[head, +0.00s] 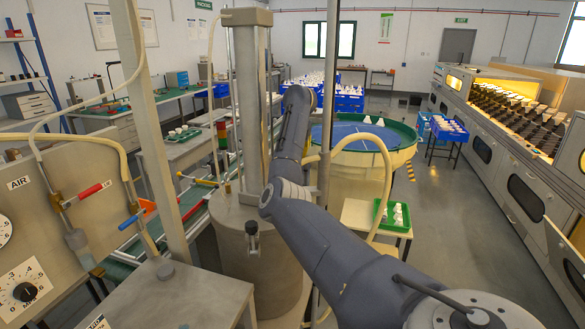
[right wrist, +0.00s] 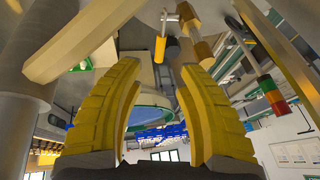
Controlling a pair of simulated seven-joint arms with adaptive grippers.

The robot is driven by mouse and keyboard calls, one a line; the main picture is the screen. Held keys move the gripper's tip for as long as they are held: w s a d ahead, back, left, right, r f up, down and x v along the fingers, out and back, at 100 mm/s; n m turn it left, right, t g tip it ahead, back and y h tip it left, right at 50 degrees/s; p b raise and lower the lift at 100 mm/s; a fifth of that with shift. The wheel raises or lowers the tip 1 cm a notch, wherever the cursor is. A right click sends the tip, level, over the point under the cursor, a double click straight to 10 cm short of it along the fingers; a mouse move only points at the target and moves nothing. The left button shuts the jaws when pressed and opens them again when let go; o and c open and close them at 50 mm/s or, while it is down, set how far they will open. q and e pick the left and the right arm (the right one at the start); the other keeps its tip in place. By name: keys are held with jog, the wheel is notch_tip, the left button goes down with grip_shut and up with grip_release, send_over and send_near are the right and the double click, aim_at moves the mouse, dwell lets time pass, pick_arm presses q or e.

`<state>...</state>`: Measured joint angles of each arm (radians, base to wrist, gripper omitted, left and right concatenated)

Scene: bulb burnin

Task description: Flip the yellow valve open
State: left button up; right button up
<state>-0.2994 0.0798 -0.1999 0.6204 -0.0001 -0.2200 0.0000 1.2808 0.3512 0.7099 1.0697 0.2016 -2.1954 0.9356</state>
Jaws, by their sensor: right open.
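In the right wrist view, a short yellow handle (right wrist: 160,49), which looks like the yellow valve's lever, hangs near the top, beyond the fingertips. Brass-coloured fittings (right wrist: 203,49) sit just to its right. My right gripper (right wrist: 160,76) is open with nothing between its two yellow fingers; the handle shows just above the gap and apart from them. In the head view my right arm reaches up beside the steel column, and its gripper is hidden. I cannot make out the yellow valve there. My left gripper is not in view.
The steel column (head: 249,100) stands close to my right arm. An air panel (head: 75,262) with a red lever (head: 90,191) and a blue lever (head: 131,220) is at left. A round blue-topped table (head: 345,133) and a green tray (head: 378,222) lie beyond.

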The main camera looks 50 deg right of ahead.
jog(key=x, duration=0.9)
jog(key=shift+r, duration=0.1)
jog(key=shift+o, duration=0.3)
grip_shut()
jog(key=shift+a, duration=0.1)
